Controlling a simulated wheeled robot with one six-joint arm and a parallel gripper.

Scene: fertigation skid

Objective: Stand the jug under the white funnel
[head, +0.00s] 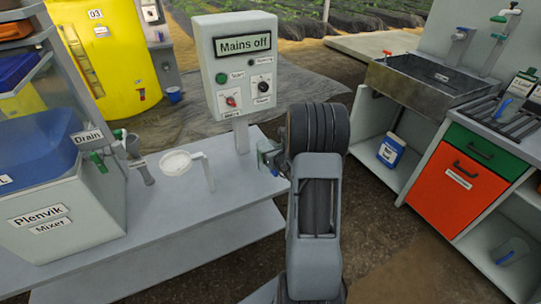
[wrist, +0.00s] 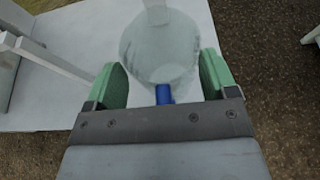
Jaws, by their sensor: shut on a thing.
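The white funnel (head: 176,162) is a shallow white ring on a post bracket on the grey bench, left of centre in the head view. Its white bracket (wrist: 45,57) shows at the left of the wrist view. My gripper (wrist: 163,88) is shut on the clear jug (wrist: 158,45) at its blue handle (wrist: 164,94), between green fingers. The jug is over the pale bench top, to the right of the funnel, apart from it. In the head view my arm hides most of the gripper and jug. I cannot tell whether the jug touches the bench.
The Plenvik mixer (head: 62,215) with its drain valve stands on the bench (head: 190,215) at left. The "Mains off" box (head: 238,65) stands behind the funnel. A sink (head: 430,80) and an orange-fronted cabinet (head: 455,185) stand at right. Another clear jug (head: 512,250) sits low at right.

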